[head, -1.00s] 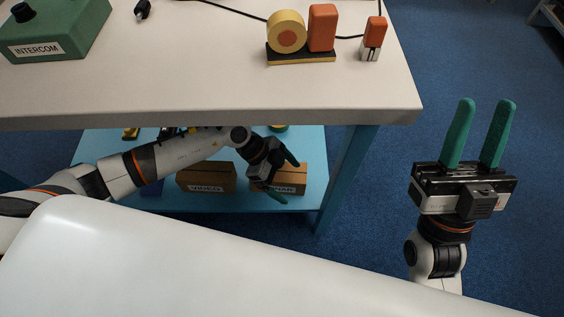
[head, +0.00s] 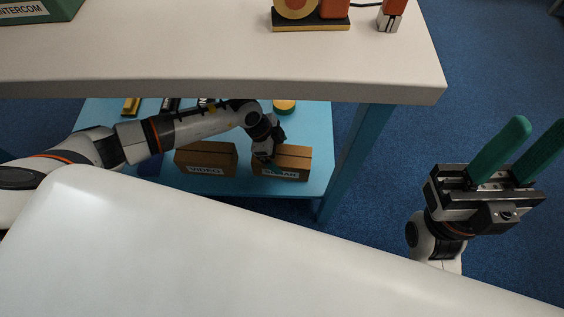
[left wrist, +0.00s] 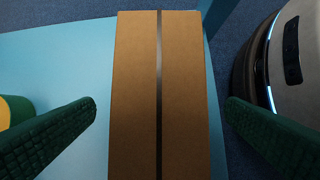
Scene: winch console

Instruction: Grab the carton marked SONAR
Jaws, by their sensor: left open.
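The brown carton (head: 292,163) on the blue lower shelf has a white label on its front. The label is partly covered; the end reads like "NAR". My left gripper (head: 268,150) is over this carton's left part, its fingertips hard to make out in the head view. In the left wrist view the carton's taped top (left wrist: 185,95) lies between my left gripper's two green fingers (left wrist: 162,108), which are open with a gap on each side. My right gripper (head: 540,128) is open and empty above the floor at right.
A similar carton marked VIDEO (head: 208,154) stands just left on the lower shelf (head: 320,150). A yellow-topped green round object (head: 284,106) sits behind. The white tabletop (head: 200,60) overhangs the shelf, and a blue leg (head: 352,160) stands at right.

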